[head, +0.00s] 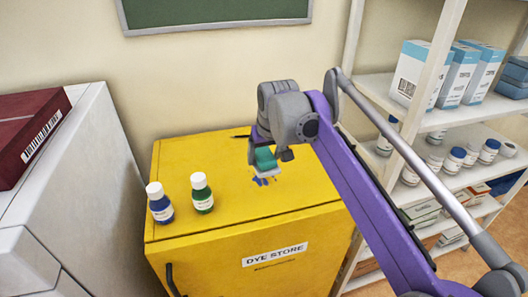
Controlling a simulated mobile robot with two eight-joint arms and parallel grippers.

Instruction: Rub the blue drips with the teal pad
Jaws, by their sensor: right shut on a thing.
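My right gripper (272,157) is shut on the teal pad (265,160), which has a pale underside. It holds the pad above or at the top of the yellow dye store cabinet (225,219). Blue drips (263,181) show on the cabinet top just below the pad in the picture. The pad and gripper may hide more of them. I cannot tell whether the pad touches the surface. My left gripper is not in view.
A blue bottle (160,204) and a green bottle (202,194), both white-capped, stand upright at the cabinet top's left. A dark red box (28,130) lies on the white unit at left. Shelves (440,118) with boxes and bottles stand at right.

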